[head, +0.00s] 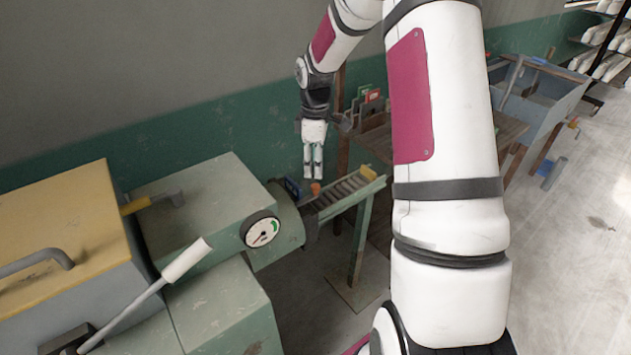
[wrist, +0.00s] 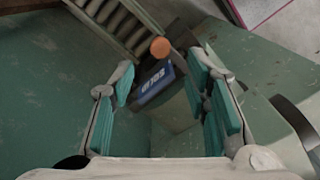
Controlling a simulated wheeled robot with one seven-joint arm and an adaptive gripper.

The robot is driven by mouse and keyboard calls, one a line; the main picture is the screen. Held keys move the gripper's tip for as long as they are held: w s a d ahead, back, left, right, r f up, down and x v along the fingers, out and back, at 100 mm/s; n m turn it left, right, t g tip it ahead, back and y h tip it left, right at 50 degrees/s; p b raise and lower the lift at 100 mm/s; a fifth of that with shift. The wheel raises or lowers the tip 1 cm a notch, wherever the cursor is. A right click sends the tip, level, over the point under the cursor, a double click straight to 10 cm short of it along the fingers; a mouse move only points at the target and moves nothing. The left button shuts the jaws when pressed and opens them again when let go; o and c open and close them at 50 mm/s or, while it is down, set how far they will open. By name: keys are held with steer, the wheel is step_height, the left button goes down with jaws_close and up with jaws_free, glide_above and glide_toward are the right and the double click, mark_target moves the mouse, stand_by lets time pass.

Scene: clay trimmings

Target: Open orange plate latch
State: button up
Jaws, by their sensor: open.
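A small orange knob (head: 316,188) shows at the end of the green machine, by the start of the roller track. In the wrist view the orange knob (wrist: 160,47) is round and lies just beyond the fingertips, near the gap between them. A dark blue plate with pale lettering (wrist: 155,80) is beside it, between the fingers in the picture; the plate (head: 292,187) is small in the head view. My gripper (head: 313,177) points down just above the knob. In the wrist view my gripper (wrist: 160,88) is open, with nothing held between its teal pads. I see no contact with the knob.
The roller track (head: 345,193) runs right from the green machine (head: 205,198), which has a round gauge (head: 262,230). A white-gripped lever (head: 186,260) and a yellow lid (head: 65,225) are at left. A wooden table (head: 508,130) stands behind my arm.

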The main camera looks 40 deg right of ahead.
mark_target(316, 185)
step_height(316, 185, down, 7)
steer(key=shift+f, duration=0.1)
steer(key=shift+c, duration=0.6)
jaws_close()
